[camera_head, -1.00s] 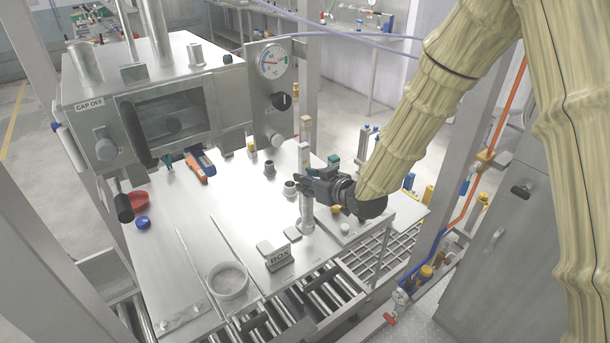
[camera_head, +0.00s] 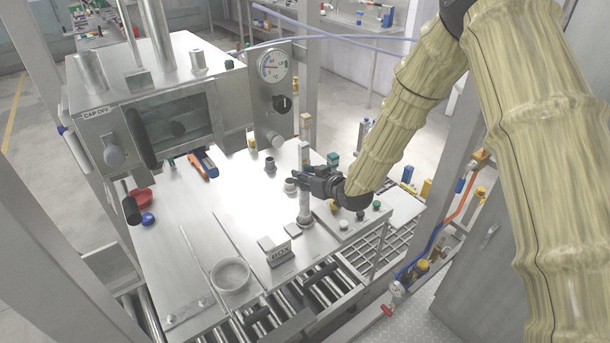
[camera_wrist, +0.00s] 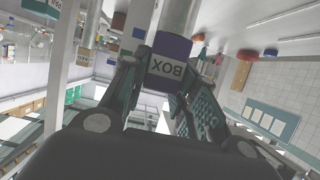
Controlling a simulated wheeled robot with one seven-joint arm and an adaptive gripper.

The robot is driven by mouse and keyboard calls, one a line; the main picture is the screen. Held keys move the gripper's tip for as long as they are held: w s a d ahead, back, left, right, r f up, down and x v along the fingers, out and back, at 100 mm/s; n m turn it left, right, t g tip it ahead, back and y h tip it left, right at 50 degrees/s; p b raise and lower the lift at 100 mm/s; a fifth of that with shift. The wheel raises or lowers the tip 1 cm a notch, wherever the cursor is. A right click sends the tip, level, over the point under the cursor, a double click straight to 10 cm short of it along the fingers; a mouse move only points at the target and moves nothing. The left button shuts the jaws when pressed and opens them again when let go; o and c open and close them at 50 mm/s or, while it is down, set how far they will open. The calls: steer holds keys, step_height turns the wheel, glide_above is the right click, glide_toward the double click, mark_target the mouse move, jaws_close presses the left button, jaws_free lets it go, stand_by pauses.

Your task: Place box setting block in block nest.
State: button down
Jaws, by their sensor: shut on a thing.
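My gripper (camera_head: 310,182) is closed at the upright grey post on the right of the steel table. In the wrist view, the box setting block (camera_wrist: 170,72), a dark purple-blue piece with an inverted white BOX label, sits between my fingers (camera_wrist: 150,100). A grey cylinder (camera_wrist: 177,18) continues beyond it. In the head view the fingers hide most of the block; the grey cylinder (camera_head: 305,208) shows below them. A plate marked BOX (camera_head: 279,254) stands on the table, left of and nearer than the gripper, beside flat grey pieces (camera_head: 266,243). I cannot tell which part is the block nest.
The machine (camera_head: 160,110) with a gauge (camera_head: 272,65) stands behind. Small grey fittings (camera_head: 270,164) and a button panel (camera_head: 352,222) are near the gripper.

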steer(key=shift+f, duration=0.3)
steer(key=c, duration=1.1)
jaws_free()
steer(key=b+v, duration=0.4)
steer(key=v, duration=0.8)
